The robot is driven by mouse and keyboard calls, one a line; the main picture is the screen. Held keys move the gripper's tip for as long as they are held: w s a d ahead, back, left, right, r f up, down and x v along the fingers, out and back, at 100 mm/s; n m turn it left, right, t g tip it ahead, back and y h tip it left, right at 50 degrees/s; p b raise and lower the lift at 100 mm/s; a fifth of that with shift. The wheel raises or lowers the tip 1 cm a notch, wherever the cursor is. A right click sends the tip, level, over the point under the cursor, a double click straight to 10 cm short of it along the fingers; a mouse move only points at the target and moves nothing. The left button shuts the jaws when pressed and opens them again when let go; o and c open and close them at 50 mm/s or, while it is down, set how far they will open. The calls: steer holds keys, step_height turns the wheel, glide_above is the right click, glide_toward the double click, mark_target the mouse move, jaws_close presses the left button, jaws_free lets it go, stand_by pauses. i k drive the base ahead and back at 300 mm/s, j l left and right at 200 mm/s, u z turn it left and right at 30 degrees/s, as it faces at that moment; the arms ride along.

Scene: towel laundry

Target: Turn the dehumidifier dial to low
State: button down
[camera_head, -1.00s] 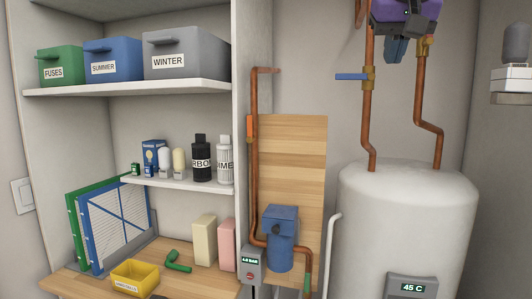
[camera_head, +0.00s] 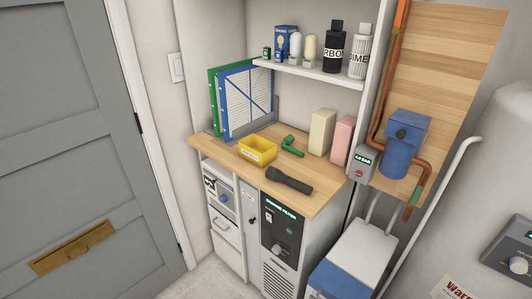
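I cannot tell for sure which unit is the dehumidifier, as the labels are too small to read. Under the wooden counter, a tall dark panel (camera_head: 283,228) carries a lit green label and a small dial (camera_head: 275,246), with a vent grille below. To its left, a smaller white unit (camera_head: 213,183) has a little display and a blue-grey knob (camera_head: 223,198). Where either knob points is too small to tell. My gripper is out of this view.
A white box with blue sides (camera_head: 355,245) stands right of the cabinet. A grey door (camera_head: 65,120) is at left. Floor shows at bottom centre.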

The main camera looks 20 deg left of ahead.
mark_target(224, 198)
steer(key=u, duration=1.45)
steer(key=i+j+z, duration=0.15)
steer(key=z, duration=0.35)
steer(key=j+z, duration=0.5)
steer(key=i+j+z, duration=0.1)
steer(key=j, duration=0.6)
steer(key=i+j+z, duration=0.15)
steer(key=j, duration=0.5)
steer(key=j+z, duration=0.1)
steer(key=j, duration=0.6)
steer(key=i+j, duration=0.15)
steer(key=i+l, duration=0.15)
steer(key=i, duration=0.15)
